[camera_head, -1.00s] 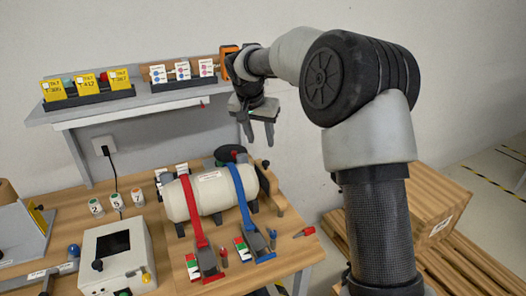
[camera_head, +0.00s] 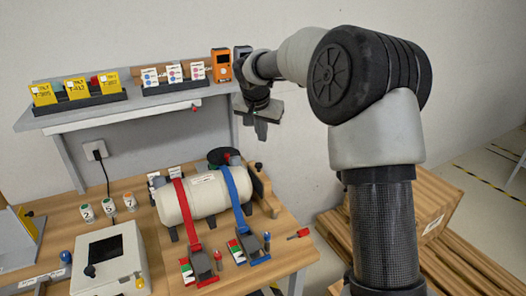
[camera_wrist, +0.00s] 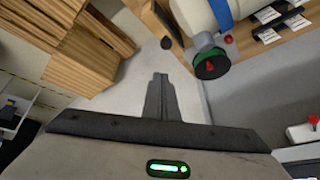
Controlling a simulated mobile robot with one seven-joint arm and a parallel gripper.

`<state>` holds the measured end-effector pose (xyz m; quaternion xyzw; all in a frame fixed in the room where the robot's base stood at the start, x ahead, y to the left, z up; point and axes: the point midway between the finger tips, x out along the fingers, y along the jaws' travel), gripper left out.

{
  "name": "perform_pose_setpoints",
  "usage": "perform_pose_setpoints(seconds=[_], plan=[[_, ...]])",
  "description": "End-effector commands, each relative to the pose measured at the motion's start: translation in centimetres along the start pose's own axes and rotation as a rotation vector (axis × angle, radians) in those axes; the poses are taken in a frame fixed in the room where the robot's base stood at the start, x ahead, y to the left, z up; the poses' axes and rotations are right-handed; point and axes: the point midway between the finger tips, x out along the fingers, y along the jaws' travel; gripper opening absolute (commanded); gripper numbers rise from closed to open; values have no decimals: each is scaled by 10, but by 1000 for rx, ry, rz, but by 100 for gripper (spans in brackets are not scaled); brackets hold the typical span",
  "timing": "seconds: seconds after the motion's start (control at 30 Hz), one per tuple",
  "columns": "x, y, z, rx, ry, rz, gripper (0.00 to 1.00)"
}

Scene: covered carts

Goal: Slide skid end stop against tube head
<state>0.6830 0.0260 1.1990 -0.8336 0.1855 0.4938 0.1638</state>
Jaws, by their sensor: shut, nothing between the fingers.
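The cream tube (camera_head: 205,197) lies on a wooden skid under a red strap (camera_head: 186,210) and a blue strap (camera_head: 238,190). The skid end stop (camera_head: 262,190) looks like the upright wooden piece with a dark knob at the tube's right head; from here I cannot tell whether they touch. The tube (camera_wrist: 196,18) also shows at the top of the wrist view, with a wooden edge and dark knob (camera_wrist: 166,43) beside it. My gripper (camera_head: 261,132) is shut and empty, above and behind the right end of the skid; its fingers (camera_wrist: 160,82) point down together.
A grey shelf (camera_head: 140,112) with yellow and white cards and an orange device (camera_head: 221,65) runs behind the bench. A white control box (camera_head: 110,262) and small numbered cups stand left. A red-tipped item (camera_head: 298,234) lies near the bench's right edge. Wooden crates (camera_head: 425,215) stand right.

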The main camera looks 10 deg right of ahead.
Motion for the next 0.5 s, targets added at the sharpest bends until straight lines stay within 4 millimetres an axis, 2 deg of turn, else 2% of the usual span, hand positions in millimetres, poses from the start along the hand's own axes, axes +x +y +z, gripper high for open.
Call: perform_pose_setpoints(seconds=[0.03,0.1,0.23,0.3,0.37,0.43,0.5], plan=[[36,22,-6,32,20,-25,0],[78,44,-12,72,63,-98,0],[135,77,-8,155,125,-276,0],[153,91,3,210,146,-390,0],[161,101,14,267,161,-499,0],[161,111,28,340,175,-632,0],[151,119,42,418,189,-767,0]])
